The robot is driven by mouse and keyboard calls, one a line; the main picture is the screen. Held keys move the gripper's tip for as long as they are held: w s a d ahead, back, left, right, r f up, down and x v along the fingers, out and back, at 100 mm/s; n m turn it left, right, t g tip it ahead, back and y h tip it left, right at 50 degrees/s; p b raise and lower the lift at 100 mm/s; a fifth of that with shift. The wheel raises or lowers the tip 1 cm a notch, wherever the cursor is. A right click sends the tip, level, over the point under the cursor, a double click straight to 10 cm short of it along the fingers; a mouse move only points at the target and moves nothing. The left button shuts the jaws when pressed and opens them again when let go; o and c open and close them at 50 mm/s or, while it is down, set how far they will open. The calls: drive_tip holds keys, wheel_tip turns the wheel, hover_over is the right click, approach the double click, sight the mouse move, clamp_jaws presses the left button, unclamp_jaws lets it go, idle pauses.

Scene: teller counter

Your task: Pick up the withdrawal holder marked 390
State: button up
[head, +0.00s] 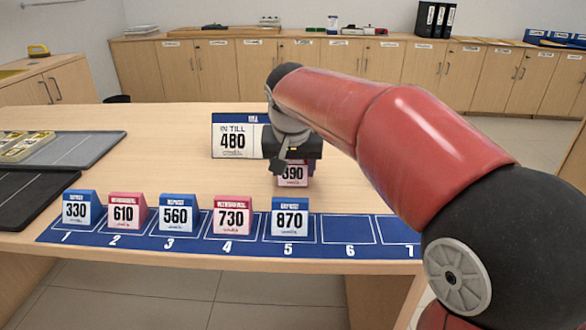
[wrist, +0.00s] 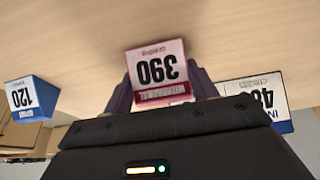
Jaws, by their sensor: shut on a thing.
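The red withdrawal holder marked 390 (head: 292,175) shows below my gripper in the head view, its upper part covered by the gripper. In the wrist view the holder (wrist: 158,72) appears upside down, centred between the two fingers. My gripper (wrist: 160,90) is shut on it, one dark finger at each side. I cannot tell whether its base touches the counter.
The IN TILL 480 sign (head: 233,140) stands just left of my gripper. Holders 330, 610, 560, 730 (head: 228,220) and 870 stand on the blue numbered strip (head: 300,250); places 6 and 7 are empty. A blue holder marked 120 (wrist: 30,97) shows in the wrist view.

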sight(293, 164)
wheel_tip(293, 164, up, 20)
drive_tip(key=p, duration=0.1)
drive_tip(key=shift+f+p, duration=0.25)
drive_tip(key=shift+p, duration=0.15)
